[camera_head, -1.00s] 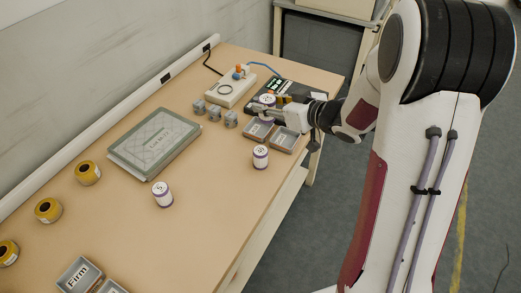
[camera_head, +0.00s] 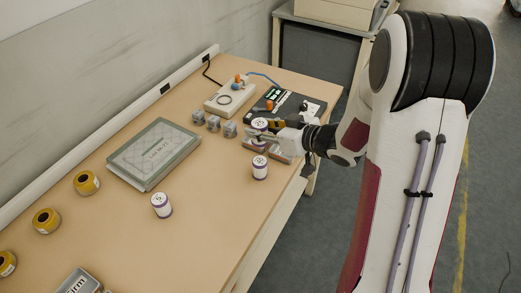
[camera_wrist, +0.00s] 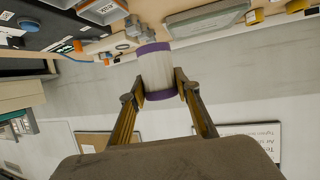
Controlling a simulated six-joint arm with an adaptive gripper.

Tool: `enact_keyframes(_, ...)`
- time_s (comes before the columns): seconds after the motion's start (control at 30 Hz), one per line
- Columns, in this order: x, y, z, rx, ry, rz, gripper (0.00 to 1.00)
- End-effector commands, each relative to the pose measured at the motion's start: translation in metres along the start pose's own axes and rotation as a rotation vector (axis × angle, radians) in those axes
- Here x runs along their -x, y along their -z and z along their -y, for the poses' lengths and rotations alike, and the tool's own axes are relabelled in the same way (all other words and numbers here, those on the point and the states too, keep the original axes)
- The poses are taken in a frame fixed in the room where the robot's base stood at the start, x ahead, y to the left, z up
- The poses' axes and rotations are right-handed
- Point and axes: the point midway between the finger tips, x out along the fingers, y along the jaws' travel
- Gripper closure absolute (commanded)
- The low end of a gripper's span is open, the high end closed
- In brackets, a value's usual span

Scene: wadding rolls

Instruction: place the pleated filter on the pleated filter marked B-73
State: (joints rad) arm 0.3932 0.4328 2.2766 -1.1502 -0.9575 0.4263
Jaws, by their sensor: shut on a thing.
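My gripper (camera_head: 254,137) is shut on a white pleated filter (camera_head: 260,125) with purple ends, which also shows between the two fingers in the wrist view (camera_wrist: 157,72). In the head view the held filter appears just beyond a second pleated filter (camera_head: 260,168), which stands upright on the table near its right edge. A third pleated filter (camera_head: 161,206) stands upright further left and nearer. The standing filters have dark marks on their tops, too small to read surely, so I cannot tell which one is B-73.
Grey bins (camera_head: 286,157) lie partly hidden under my gripper. Small grey blocks (camera_head: 213,124), a power strip (camera_head: 230,96) and a black case (camera_head: 292,103) are beyond. A grey-green flat box (camera_head: 155,153) and yellow rolls (camera_head: 87,183) are left. The table's near middle is clear.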

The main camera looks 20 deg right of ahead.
Motion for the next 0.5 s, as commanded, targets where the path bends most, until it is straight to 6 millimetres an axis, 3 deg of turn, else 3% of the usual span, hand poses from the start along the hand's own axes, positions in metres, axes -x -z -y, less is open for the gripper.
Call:
enact_keyframes(0.27, -0.011, -0.028, 0.000, -0.002, 0.001, 0.002, 0.90)
enact_keyframes(0.5, -0.014, -0.035, 0.000, 0.000, 0.000, -0.001, 0.90)
